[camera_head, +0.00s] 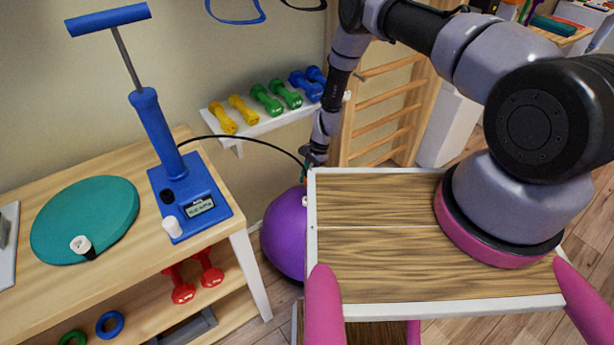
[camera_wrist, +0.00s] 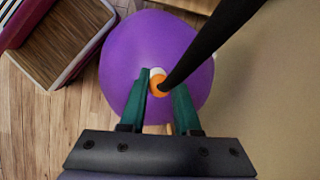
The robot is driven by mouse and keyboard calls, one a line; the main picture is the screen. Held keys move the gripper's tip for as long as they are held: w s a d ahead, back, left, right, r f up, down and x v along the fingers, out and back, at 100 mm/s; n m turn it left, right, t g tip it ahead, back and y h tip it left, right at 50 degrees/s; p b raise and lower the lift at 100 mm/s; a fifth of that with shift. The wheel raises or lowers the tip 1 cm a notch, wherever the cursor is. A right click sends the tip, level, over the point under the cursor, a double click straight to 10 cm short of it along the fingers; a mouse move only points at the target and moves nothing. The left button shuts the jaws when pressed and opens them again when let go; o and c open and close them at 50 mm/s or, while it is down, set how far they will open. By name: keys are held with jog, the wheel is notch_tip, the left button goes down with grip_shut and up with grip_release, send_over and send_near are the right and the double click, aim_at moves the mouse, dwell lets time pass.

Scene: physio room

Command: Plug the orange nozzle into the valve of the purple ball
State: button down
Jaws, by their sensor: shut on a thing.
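The purple ball (camera_head: 284,240) rests low between the table with the pump and my wooden top, which hides its right side. In the wrist view the ball (camera_wrist: 125,60) lies straight beyond my fingers. The orange nozzle (camera_wrist: 158,86) is between the green fingertips of my gripper (camera_wrist: 160,96), which is shut on it. The black hose runs from the nozzle to the upper right. A white valve (camera_wrist: 157,71) shows just behind the nozzle; whether they touch cannot be told. In the head view my gripper (camera_head: 307,172) is just above the ball, partly hidden.
A blue pump (camera_head: 190,200) stands on the wooden table (camera_head: 130,285) at left, its black hose (camera_head: 245,137) arching to my gripper. A teal disc (camera_head: 85,215) lies beside it. Dumbbells sit on a wall shelf (camera_head: 263,124), with wooden wall bars (camera_head: 385,102) at its right.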

jog(key=shift+f, duration=2.6)
jog(key=shift+f, duration=1.4)
jog(key=c, duration=0.5)
grip_release()
jog(key=shift+c, duration=0.2)
jog(key=shift+r, duration=3.5)
jog(key=shift+s, duration=0.15)
